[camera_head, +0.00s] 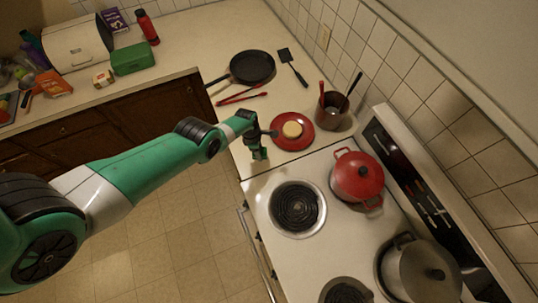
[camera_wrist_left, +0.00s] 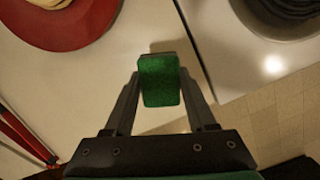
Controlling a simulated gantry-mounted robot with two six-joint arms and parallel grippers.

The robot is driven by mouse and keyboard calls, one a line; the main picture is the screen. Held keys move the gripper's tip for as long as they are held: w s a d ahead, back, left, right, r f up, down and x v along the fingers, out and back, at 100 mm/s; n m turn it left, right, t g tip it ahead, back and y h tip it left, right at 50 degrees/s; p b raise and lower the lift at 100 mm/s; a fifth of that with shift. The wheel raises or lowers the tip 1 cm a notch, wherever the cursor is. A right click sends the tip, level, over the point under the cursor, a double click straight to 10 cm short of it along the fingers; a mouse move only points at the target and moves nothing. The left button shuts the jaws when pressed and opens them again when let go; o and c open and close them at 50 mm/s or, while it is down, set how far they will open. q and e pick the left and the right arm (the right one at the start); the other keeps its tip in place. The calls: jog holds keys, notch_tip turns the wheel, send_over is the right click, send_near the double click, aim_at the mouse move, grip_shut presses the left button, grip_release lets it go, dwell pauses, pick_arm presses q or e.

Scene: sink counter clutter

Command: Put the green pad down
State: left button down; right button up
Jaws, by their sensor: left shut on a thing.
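The green pad (camera_wrist_left: 159,80) is a small dark green block in the left wrist view, held upright between the fingers of my left gripper (camera_wrist_left: 160,88). In the head view my left gripper (camera_head: 259,153) is over the front edge of the counter, left of the red plate and just short of the stove. The pad is hard to make out there against the green arm. I cannot tell whether the pad touches the counter. My right gripper is in neither view.
A red plate (camera_head: 305,143) with a round pale item (camera_head: 292,129) lies close by. Red tongs (camera_head: 242,98), a black pan (camera_head: 252,67) and a brown pot (camera_head: 333,110) stand behind. The stove (camera_head: 262,205) holds a red pot (camera_head: 357,178). Counter is bare between tongs and plate.

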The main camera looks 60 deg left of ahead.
pick_arm(q)
jog(key=shift+a+f, duration=0.1)
notch_tip(320, 180, down, 4)
jog(key=b, duration=0.3)
jog(key=shift+s+b, duration=0.1)
jog(key=shift+b, duration=0.3)
jog(key=shift+c, duration=1.1)
grip_release()
